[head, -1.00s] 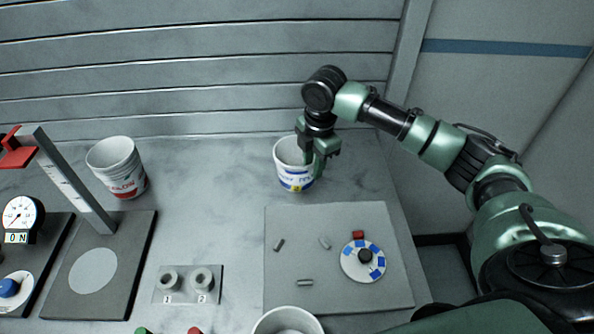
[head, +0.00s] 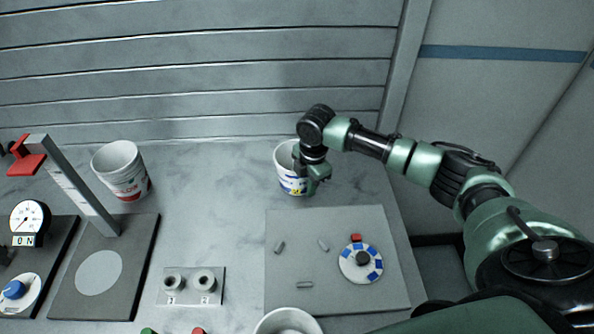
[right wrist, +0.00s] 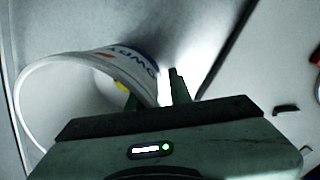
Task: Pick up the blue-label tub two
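The blue-label tub two (head: 287,180) is a white open tub with a blue band and a small yellow tag. It stands upright on the bench near the back wall. My right gripper (head: 312,183) is lowered at its right side and hides part of its rim and wall. In the right wrist view the tub (right wrist: 112,62) shows its open mouth at left. The fingers of the right gripper (right wrist: 156,95) are spread apart, one overlapping the tub's wall and one just outside it. I cannot tell whether they touch it. My left gripper is out of view.
A red-label tub (head: 121,172) stands at back left. A grey mat (head: 300,235) with small pegs and a blue-and-white dial (head: 361,262) lies in front. A white tub (head: 288,322) is at the front edge. A press stand (head: 75,185) is at left.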

